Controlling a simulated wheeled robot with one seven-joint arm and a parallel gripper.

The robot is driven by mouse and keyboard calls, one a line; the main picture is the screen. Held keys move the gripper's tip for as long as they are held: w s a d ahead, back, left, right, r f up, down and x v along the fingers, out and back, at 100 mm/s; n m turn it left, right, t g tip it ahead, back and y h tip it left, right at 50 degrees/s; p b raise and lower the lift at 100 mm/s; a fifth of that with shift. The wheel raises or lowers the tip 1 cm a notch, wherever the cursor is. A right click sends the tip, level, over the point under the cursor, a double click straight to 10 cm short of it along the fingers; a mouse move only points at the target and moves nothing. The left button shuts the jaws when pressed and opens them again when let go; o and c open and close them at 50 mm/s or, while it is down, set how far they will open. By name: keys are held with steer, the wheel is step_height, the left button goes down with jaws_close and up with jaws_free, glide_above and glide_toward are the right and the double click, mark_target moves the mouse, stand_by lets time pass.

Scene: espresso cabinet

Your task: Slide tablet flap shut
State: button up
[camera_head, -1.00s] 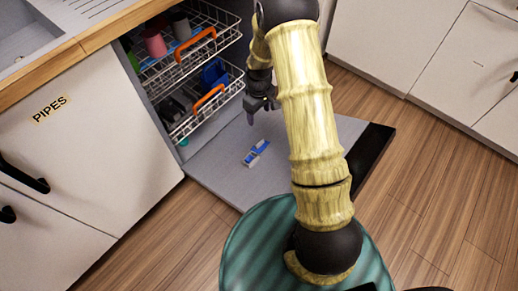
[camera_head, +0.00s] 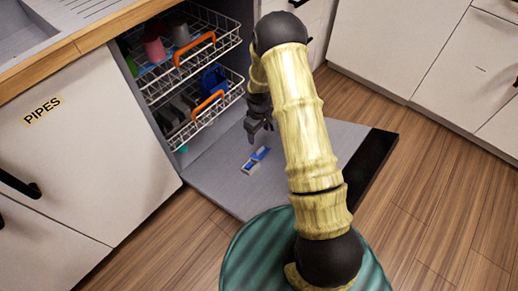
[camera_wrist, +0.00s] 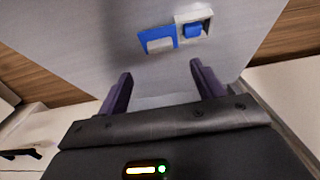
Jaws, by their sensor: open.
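The detergent dispenser sits on the inner face of the lowered dishwasher door (camera_head: 225,180). Its blue flap (camera_wrist: 143,38) with a pale panel lies left of a white-rimmed compartment (camera_wrist: 208,17) in the wrist view. A blue block, seemingly the tablet (camera_wrist: 192,29), shows in that compartment, uncovered by the flap. In the head view the dispenser is a small blue and white patch (camera_head: 256,160). My gripper (camera_head: 260,134) is open and empty above the door, just beyond the dispenser. In the wrist view its two dark fingers (camera_wrist: 160,71) are apart and touch nothing visible.
Two wire racks with orange handles, the upper (camera_head: 195,52) and lower (camera_head: 208,104), stand partly out at the left, holding cups and dishes. A cabinet labelled PIPES (camera_head: 85,150) is at the near left. White cabinets (camera_head: 400,50) stand at the right, with open wooden floor between.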

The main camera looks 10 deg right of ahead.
mark_target(259, 149)
step_height(259, 149, down, 10)
steer(key=b, duration=0.3)
steer(key=shift+f, duration=0.2)
steer(key=c, duration=1.4)
steer(key=s+a+p, duration=0.1)
steer(key=a, duration=0.1)
steer(key=s+a+p, duration=0.1)
steer(key=s+a, duration=0.1)
steer(key=s+a+p, duration=0.1)
steer(key=a, duration=0.1)
steer(key=shift+s+a+r, duration=0.1)
steer(key=shift+s+a, duration=0.1)
steer(key=o, duration=1.4)
steer(key=shift+s, duration=0.1)
steer(key=shift+d, duration=0.1)
